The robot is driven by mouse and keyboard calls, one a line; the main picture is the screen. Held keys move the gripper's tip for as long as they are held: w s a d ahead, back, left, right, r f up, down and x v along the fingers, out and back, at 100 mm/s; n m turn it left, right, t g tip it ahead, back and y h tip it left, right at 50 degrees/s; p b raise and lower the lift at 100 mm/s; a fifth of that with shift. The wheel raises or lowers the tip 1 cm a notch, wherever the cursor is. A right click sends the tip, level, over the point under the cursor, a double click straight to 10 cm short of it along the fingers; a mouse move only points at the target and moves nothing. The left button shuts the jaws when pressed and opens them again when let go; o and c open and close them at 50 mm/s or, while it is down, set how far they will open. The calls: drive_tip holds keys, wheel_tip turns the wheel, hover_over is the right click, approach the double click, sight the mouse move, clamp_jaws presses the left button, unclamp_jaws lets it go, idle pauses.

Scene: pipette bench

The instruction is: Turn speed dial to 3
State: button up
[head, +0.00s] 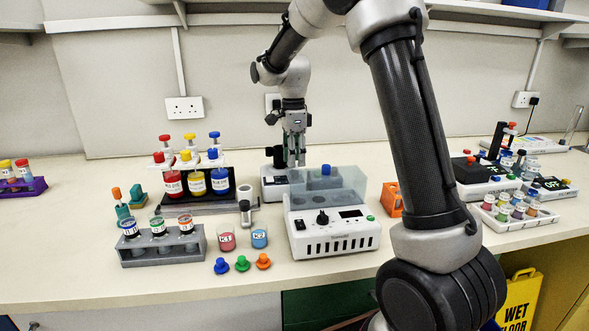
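A white bench device (346,242) with a clear lid stands at the bench's middle. On its front panel is a black dial (322,217), with a dark display (351,214) and a green button to its right. The dial's markings and its pointer setting are too small to read. My gripper (296,163) points down behind this device, beside another white device (273,183) with a black top part. It is apart from the dial. Its fingers look close together, and whether they are open or shut is unclear. The clear lid partly hides the area below the fingertips.
Left of the device are two beakers (259,235), coloured stoppers (242,263), a grey tube rack (163,250) and a bottle stand (198,206). An orange block (390,199) is to its right, partly behind my arm. White trays and devices stand far right.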

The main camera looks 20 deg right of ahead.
wheel_tip(320, 180, down, 4)
drive_tip(key=shift+s, duration=0.15)
drive_tip(key=c, duration=0.7)
drive_tip(key=shift+c, duration=0.2)
